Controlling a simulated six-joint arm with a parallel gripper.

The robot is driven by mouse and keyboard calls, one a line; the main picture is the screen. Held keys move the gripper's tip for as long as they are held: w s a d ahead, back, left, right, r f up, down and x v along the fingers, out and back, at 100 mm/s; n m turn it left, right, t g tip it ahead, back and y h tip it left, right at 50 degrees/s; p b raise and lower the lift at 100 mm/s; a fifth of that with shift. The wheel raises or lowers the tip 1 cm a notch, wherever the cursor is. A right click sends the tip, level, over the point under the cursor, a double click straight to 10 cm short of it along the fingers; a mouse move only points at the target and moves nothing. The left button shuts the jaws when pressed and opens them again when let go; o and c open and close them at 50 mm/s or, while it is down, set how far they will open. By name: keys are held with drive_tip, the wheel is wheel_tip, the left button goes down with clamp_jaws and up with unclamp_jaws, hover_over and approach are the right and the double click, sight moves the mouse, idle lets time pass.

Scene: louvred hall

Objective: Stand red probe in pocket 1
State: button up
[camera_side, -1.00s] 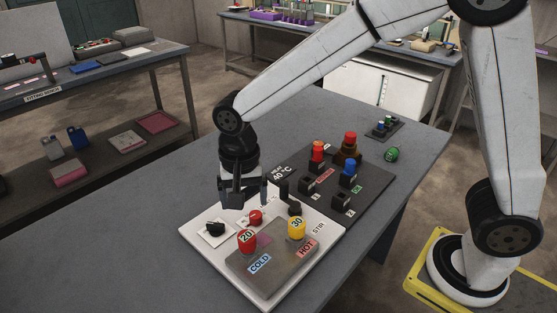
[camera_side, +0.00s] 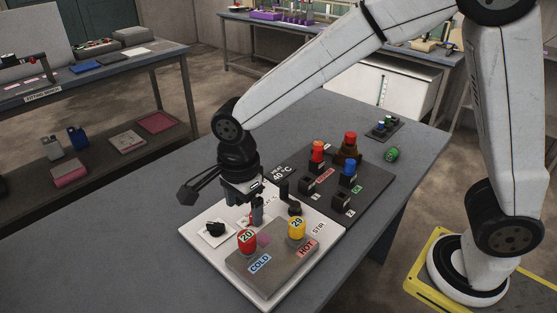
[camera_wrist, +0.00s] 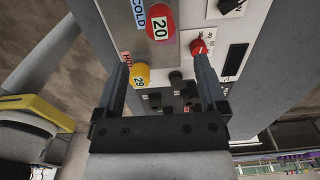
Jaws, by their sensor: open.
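My gripper (camera_side: 221,204) is open and empty above the back of a white unit; its fingers also show spread in the wrist view (camera_wrist: 160,65). Two red-topped pieces stand upright on the dark board: one (camera_side: 318,150) in a black pocket, one (camera_side: 350,138) in a brown holder. I cannot tell which is the red probe. A blue-topped piece (camera_side: 349,168) stands in another pocket. Two black pockets (camera_side: 308,185) (camera_side: 340,203) look empty; their labels are too small to read surely. My gripper is left of and apart from all of these.
The white unit (camera_side: 205,258) carries a red "20" piece (camera_side: 246,241), a yellow "29" piece (camera_side: 296,228) and a black knob (camera_side: 214,228). A red knob (camera_wrist: 198,47) is close to my right finger in the wrist view. A green piece (camera_side: 391,154) lies right. The table's left is clear.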

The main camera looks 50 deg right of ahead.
sight(246, 236)
drive_tip(key=shift+f, duration=0.1)
drive_tip(key=shift+f, duration=4.9)
drive_tip(key=shift+c, duration=0.2)
clamp_jaws()
